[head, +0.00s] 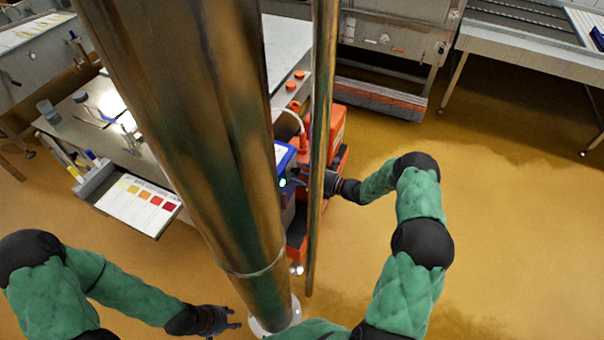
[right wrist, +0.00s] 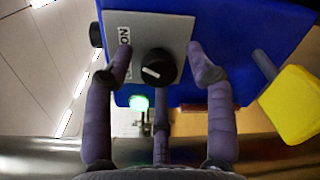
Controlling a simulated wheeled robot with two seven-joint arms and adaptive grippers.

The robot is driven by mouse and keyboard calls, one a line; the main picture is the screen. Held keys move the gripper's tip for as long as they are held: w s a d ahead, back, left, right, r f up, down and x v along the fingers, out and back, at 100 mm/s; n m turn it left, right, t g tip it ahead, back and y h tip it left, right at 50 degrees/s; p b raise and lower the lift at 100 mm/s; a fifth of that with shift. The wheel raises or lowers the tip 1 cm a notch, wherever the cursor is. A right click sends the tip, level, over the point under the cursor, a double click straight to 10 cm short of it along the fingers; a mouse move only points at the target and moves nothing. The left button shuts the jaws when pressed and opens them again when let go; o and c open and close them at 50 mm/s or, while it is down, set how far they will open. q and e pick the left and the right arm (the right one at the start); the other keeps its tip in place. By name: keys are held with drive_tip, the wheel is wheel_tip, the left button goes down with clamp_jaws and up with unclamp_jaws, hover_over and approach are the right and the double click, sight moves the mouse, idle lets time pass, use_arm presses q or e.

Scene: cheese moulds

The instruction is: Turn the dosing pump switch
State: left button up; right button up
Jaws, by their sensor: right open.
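The dosing pump is a blue box (head: 285,160) just right of the thick metal column in the head view. In the right wrist view its blue housing (right wrist: 230,22) carries a grey plate (right wrist: 155,25) with a black round switch (right wrist: 158,67). The switch has a white pointer mark on its left side. My right gripper (right wrist: 160,62) is open, its fingers spread on both sides of the switch and one below; I cannot tell whether they touch it. In the head view my right gripper (head: 300,179) is partly behind the thin pole. My left gripper (head: 230,319) is open and empty, low over the floor.
An ON label (right wrist: 124,36) sits left of the switch; another label is mostly hidden by a finger. A green lamp (right wrist: 139,103) glows below. A yellow part (right wrist: 292,105) sticks out at right. The bench with a colour chart (head: 140,203) stands left. The floor (head: 510,220) at right is clear.

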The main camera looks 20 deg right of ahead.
drive_tip(key=shift+d, duration=0.1)
drive_tip(key=v, duration=1.2)
drive_tip(key=shift+f, duration=0.1)
idle(2.8)
drive_tip(key=w+a+n+y+b, duration=0.1)
drive_tip(key=w+a+n+b, duration=0.3)
drive_tip(key=w+a+n, duration=0.3)
drive_tip(key=w+f+n, duration=0.1)
drive_tip(key=w+n, duration=0.1)
drive_tip(key=n, duration=0.1)
drive_tip(key=shift+a+n, duration=0.4)
idle(0.3)
drive_tip(key=shift+w, duration=0.15)
clamp_jaws()
